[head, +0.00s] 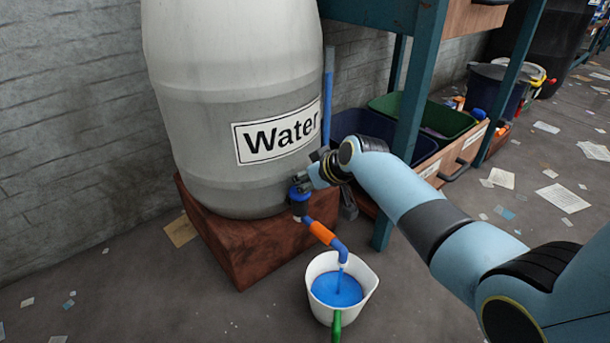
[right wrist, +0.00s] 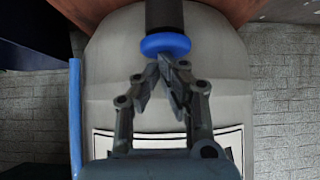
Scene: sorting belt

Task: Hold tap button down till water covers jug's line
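A white jug (head: 316,306) with a green handle (head: 336,324) stands on the floor under the tap spout (head: 342,252). A thin blue stream falls from the spout into blue water (head: 337,290) in the jug. I cannot make out the jug's line. My right gripper (head: 303,186) is at the tap on the barrel marked "Water" (head: 235,100). In the right wrist view its fingertips (right wrist: 160,64) are together, empty, and against or very close to the round blue tap button (right wrist: 165,44). My left gripper is out of view.
The barrel stands on a reddish-brown block (head: 250,248). A blue upright pipe (head: 328,90) and a teal rack leg (head: 412,120) are close behind my right arm. Bins (head: 440,122) stand further back. Paper scraps litter the floor.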

